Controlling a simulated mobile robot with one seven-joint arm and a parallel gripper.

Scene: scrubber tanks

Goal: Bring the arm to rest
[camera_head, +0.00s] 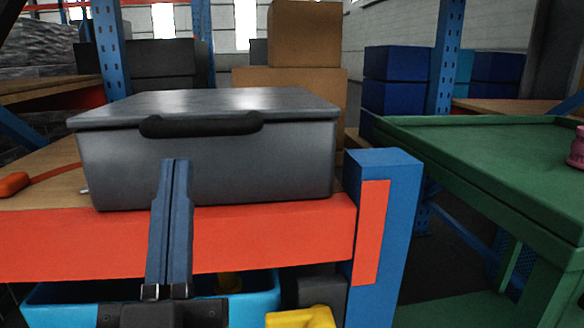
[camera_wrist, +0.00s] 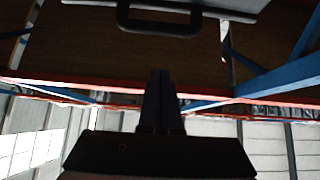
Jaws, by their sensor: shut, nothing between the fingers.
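My gripper (camera_head: 176,163) shows at the lower left of the head view. Its two long fingers are together and empty, pointing up in front of the grey case (camera_head: 210,170). The fingers overlap the case's front in the picture; whether they touch it I cannot tell. In the wrist view the shut fingers (camera_wrist: 160,74) stand at the middle, with nothing between them. The case's black handle (camera_wrist: 160,25) shows above them, apart from the fingertips.
The case sits on a wooden shelf with an orange beam (camera_head: 280,240) and a blue post (camera_head: 388,230). A blue bin (camera_head: 60,300) and a yellow item (camera_head: 300,318) are below. A green workbench (camera_head: 480,175) stands right, with a pink object (camera_head: 577,150). Cardboard boxes (camera_head: 305,40) are behind.

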